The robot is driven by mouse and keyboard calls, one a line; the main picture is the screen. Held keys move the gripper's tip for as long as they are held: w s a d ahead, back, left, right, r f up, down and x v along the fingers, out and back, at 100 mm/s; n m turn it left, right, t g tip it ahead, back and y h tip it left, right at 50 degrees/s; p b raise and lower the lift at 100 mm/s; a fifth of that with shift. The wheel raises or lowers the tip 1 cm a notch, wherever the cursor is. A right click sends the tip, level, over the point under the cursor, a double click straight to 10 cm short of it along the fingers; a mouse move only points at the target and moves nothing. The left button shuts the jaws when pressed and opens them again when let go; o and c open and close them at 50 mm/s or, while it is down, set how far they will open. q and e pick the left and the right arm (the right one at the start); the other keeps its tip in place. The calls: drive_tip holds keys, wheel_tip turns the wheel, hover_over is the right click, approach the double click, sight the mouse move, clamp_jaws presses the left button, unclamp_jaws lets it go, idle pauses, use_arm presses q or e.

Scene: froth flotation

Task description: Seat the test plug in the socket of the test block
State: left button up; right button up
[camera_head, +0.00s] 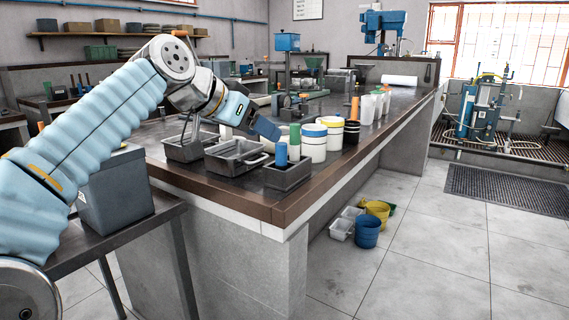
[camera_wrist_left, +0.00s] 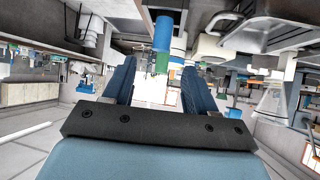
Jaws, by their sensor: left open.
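My left gripper (camera_head: 266,128) is above the front edge of the bench, beside the cylinders and the trays. In the left wrist view its two blue fingers (camera_wrist_left: 158,85) are spread with nothing held between them. A blue cylinder (camera_head: 281,154) stands upright at the small dark metal tray, with a green cylinder (camera_head: 294,141) behind it. In the wrist view, which looks upside down, the blue cylinder (camera_wrist_left: 163,33) and the green one (camera_wrist_left: 162,62) show beyond the fingers. I cannot tell which thing is the test plug or the test block. My right gripper is not in view.
Metal trays (camera_head: 237,157) stand along the bench's near edge. White tubs with blue (camera_head: 314,143) and yellow bands, and dark cups, stand to the right. Blue machines (camera_head: 287,42) stand farther back. Buckets (camera_head: 367,232) are on the floor, and open floor lies to the right.

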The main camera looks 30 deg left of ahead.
sight(280, 144)
use_arm(q)
drive_tip(key=x, duration=0.8)
drive_tip(key=shift+s+f, duration=0.15)
drive_tip(key=shift+f, duration=0.05)
clamp_jaws()
